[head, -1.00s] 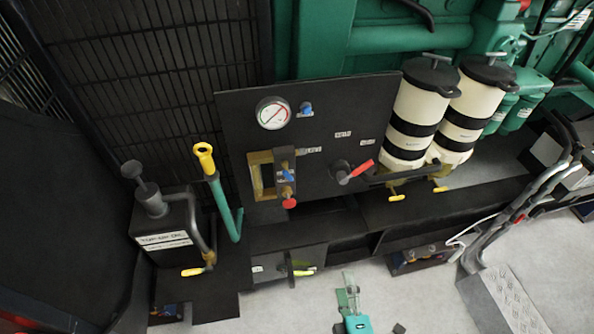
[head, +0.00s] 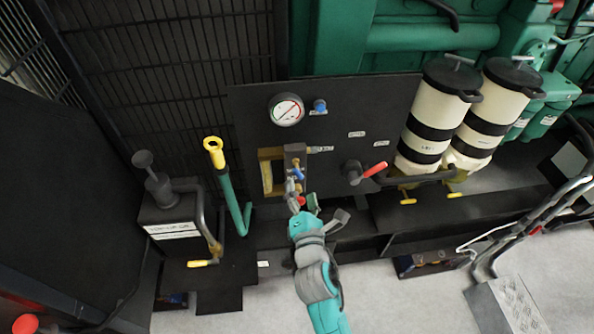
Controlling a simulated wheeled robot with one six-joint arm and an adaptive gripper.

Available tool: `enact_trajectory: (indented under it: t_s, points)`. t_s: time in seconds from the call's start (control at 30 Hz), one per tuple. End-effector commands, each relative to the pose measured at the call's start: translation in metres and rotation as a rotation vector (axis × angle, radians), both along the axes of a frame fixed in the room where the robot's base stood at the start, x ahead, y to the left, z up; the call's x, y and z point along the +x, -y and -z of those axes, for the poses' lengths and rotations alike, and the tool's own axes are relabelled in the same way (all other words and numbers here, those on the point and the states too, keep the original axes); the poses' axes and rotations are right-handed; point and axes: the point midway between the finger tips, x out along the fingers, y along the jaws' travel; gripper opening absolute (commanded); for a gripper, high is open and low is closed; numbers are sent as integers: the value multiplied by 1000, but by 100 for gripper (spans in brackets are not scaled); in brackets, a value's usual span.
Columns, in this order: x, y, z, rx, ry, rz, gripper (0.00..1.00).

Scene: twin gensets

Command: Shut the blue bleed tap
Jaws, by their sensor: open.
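Two blue fittings show on the dark panel (head: 400,105). A blue lever (head: 298,172) sits on the dark block beside the brass-framed opening, above a small red knob (head: 301,201). A blue knob (head: 320,106) sits right of the round gauge (head: 286,110); I cannot tell from labels which is the bleed tap. My gripper (head: 315,204) is open and empty, just below the blue lever. Its left finger overlaps the area under the lever and partly covers the red knob. Whether it touches anything is unclear.
A red-handled valve (head: 366,173) stands right of my gripper. Two cream-and-black canisters (head: 432,120) are farther right. A yellow-topped green lever (head: 228,185) and a hand pump (head: 175,220) stand left. Light floor (head: 400,305) lies open below.

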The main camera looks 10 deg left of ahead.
Motion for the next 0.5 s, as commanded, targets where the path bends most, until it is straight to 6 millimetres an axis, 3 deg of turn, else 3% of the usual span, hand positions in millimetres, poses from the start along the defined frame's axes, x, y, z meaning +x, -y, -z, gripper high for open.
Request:
enact_trajectory:
  t_s: [0.2, 0.5]
  points:
    - [37, -10, 0, 1, 0, 1, 80]
    - [67, -19, 0, 1, 0, 0, 80]
